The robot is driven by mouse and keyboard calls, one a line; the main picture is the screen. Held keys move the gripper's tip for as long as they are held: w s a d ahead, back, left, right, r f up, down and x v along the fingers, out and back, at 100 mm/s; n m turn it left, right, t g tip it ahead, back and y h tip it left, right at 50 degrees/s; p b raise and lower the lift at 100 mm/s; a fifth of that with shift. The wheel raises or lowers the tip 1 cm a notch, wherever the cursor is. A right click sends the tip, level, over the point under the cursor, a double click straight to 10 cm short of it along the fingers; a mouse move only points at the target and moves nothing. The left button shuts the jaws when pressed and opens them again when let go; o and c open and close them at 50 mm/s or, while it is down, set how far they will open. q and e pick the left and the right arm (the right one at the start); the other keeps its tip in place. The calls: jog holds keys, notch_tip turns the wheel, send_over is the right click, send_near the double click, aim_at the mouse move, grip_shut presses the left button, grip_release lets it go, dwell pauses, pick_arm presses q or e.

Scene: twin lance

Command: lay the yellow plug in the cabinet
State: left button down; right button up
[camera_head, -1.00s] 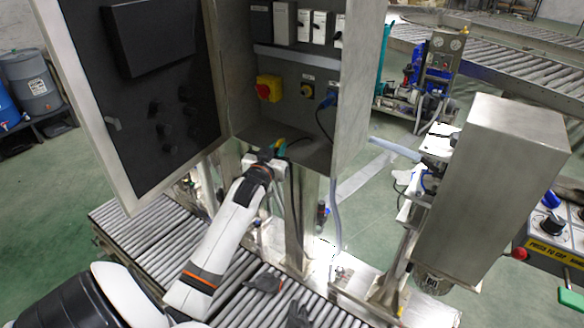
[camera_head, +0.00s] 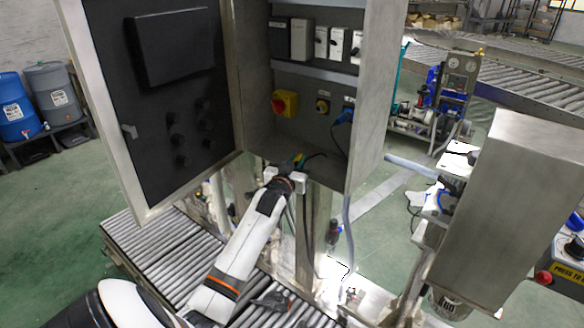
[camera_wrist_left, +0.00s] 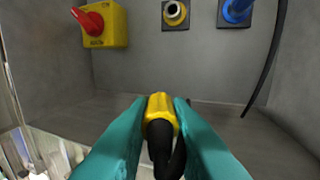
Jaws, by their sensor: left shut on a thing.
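The grey cabinet (camera_head: 371,115) stands open in the head view, its dark door swung out to the left. My left gripper (camera_head: 298,160) is at the front of the cabinet's floor, low in the opening. In the left wrist view its teal fingers (camera_wrist_left: 160,115) are shut on the yellow plug (camera_wrist_left: 160,103). The plug points toward the cabinet's back wall, and its black cable hangs back between the fingers. In the wrist view the cabinet floor (camera_wrist_left: 215,112) lies beyond the plug. I cannot tell whether the plug touches it. My right gripper is out of view.
On the cabinet's back panel are a red-and-yellow switch (camera_head: 285,103), a middle socket (camera_head: 322,106) and a blue connector (camera_head: 345,115) with a hanging black cable. The cabinet floor ahead of the plug looks clear. A roller conveyor (camera_head: 165,250) runs below; a steel box (camera_head: 525,210) stands right.

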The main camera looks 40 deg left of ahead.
aim_at(313, 167)
pick_arm(q)
jog(key=w+f+b, duration=0.2)
jog(key=w, duration=0.1)
jog(key=shift+a, duration=0.2)
jog(key=w+b, duration=0.1)
jog(key=w, duration=0.1)
jog(key=w+f+b, duration=0.1)
jog(key=w+b, duration=0.1)
jog(key=shift+a, duration=0.2)
jog(key=shift+w+a+b, duration=0.1)
jog(key=shift+w+b, duration=0.4)
jog(key=shift+w, duration=0.25)
jog(key=c, duration=1.3)
grip_release()
jog(key=shift+f, duration=0.1)
jog(key=shift+o, duration=0.2)
jog(key=b+v, duration=0.1)
jog(key=v, duration=1.1)
